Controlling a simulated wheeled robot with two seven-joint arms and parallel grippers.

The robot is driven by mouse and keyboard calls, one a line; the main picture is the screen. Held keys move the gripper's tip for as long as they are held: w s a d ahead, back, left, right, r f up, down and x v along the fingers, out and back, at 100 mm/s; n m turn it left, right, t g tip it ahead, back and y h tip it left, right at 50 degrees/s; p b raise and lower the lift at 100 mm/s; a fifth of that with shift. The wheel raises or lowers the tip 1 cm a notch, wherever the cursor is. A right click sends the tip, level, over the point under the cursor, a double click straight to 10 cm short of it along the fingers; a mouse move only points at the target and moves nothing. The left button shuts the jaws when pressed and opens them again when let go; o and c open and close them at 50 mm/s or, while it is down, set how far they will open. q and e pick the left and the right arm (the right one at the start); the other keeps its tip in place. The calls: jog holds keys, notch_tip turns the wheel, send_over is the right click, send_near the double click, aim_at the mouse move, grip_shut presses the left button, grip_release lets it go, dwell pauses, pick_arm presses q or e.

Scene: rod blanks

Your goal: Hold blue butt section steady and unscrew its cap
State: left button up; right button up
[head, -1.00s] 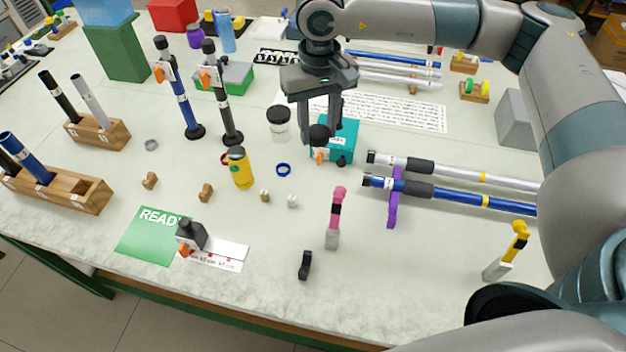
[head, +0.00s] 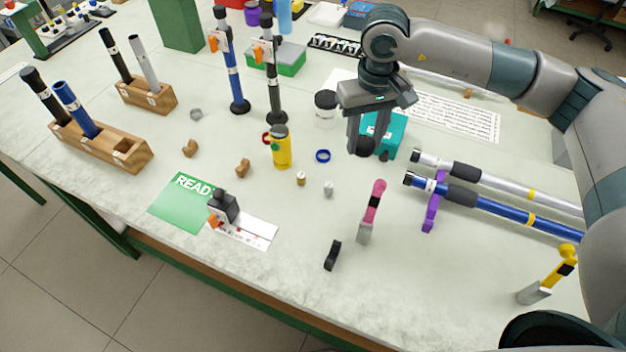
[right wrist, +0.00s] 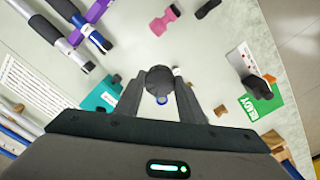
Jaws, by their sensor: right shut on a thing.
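A blue section (head: 500,212) with a black grip lies on a purple rest (head: 433,205) at the right, its dark-capped end (head: 408,178) pointing left. Another blue section (head: 233,72) stands upright in a round black foot with an orange clip. A blue tube (head: 75,108) stands in a wooden block. I cannot tell which is the butt section meant. My right gripper (head: 364,146) is shut on a black round piece, above the table in front of the teal box (head: 393,133). The piece shows between the fingers in the right wrist view (right wrist: 160,80). My left gripper is not in view.
A silver section (head: 505,185) lies beside the blue one. A yellow bottle (head: 281,149), a blue ring (head: 323,156), a pink-handled tool (head: 372,208) and a green READY card (head: 187,202) are around the middle.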

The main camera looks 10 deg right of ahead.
notch_tip(320, 180, down, 10)
jog(key=s+d+n+b, duration=0.1)
jog(key=b, duration=0.2)
jog(key=shift+d+f, duration=0.15)
jog(key=shift+d, duration=0.15)
jog(key=shift+f, duration=0.1)
jog(key=p, duration=0.2)
send_over(360, 203)
notch_tip(360, 203, down, 5)
jog(key=shift+s+f, duration=0.1)
jog(key=shift+f, duration=0.4)
